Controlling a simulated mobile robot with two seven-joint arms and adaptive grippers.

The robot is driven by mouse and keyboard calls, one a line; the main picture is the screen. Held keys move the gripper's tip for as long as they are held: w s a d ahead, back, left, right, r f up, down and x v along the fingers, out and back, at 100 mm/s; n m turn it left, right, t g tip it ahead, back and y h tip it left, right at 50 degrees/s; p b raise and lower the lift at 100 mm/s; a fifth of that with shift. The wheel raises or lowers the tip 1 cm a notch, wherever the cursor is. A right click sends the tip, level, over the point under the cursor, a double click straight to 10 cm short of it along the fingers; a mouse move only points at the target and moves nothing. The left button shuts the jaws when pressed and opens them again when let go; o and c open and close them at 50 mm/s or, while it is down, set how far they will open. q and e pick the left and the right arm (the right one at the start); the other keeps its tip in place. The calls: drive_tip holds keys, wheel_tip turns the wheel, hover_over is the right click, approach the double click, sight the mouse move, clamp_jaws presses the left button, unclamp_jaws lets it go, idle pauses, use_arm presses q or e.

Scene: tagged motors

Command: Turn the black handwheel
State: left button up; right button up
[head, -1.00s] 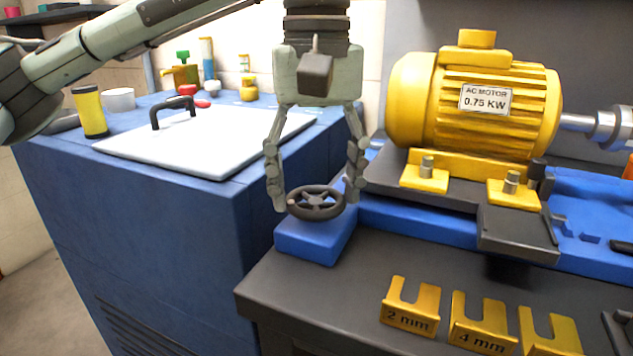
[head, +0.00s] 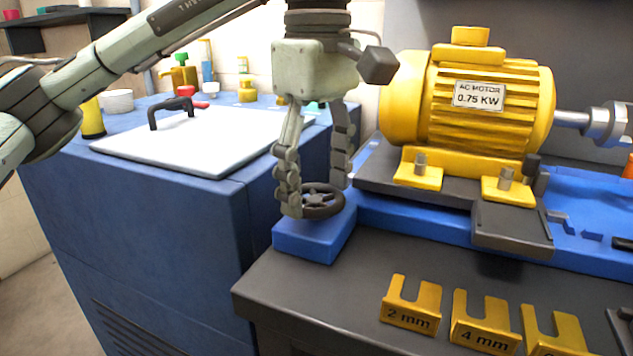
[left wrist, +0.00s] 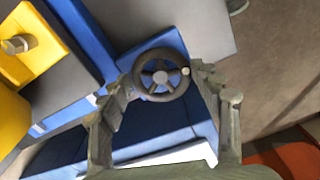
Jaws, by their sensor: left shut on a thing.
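The black handwheel (head: 325,212) is a spoked wheel lying flat on a blue block (head: 312,240) at the left end of the motor bench. My left gripper (head: 316,199) points down over it and is shut on its rim, one finger on each side. In the left wrist view the handwheel (left wrist: 161,91) sits between the two fingertips (left wrist: 160,77), and its small pale knob (left wrist: 186,71) is beside the right-hand finger. In the head view the left finger hides part of the rim. My right gripper is not in view.
A yellow AC motor (head: 465,105) stands right of the wheel on a dark plate. Yellow slotted shims (head: 411,304) lie on the bench's dark front (head: 350,290). A blue cabinet (head: 140,210) with a white lid (head: 215,143) and bottles stands left.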

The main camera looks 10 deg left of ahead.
use_arm(q)
drive_tip(key=n, duration=0.3)
drive_tip(key=shift+n, duration=0.3)
drive_tip(key=n, duration=0.3)
drive_tip(key=shift+w+n, duration=0.1)
drive_tip(key=shift+n, duration=0.2)
drive_tip(key=n, duration=0.2)
drive_tip(key=shift+n, duration=0.4)
drive_tip(key=n, duration=0.2)
drive_tip(key=shift+w+n, duration=0.1)
drive_tip(key=shift+n, duration=0.3)
drive_tip(key=n, duration=0.2)
drive_tip(key=shift+n, duration=0.3)
drive_tip(key=shift+w+a+n, duration=0.1)
drive_tip(key=shift+n, duration=0.9)
drive_tip(key=shift+n+b, duration=0.3)
drive_tip(key=shift+n, duration=0.6)
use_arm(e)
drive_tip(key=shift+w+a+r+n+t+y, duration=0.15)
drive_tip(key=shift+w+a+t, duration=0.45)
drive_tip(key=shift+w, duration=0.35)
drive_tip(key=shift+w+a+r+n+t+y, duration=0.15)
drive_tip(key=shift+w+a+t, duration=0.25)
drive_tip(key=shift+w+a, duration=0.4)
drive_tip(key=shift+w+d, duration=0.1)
use_arm(q)
drive_tip(key=o, duration=1.1)
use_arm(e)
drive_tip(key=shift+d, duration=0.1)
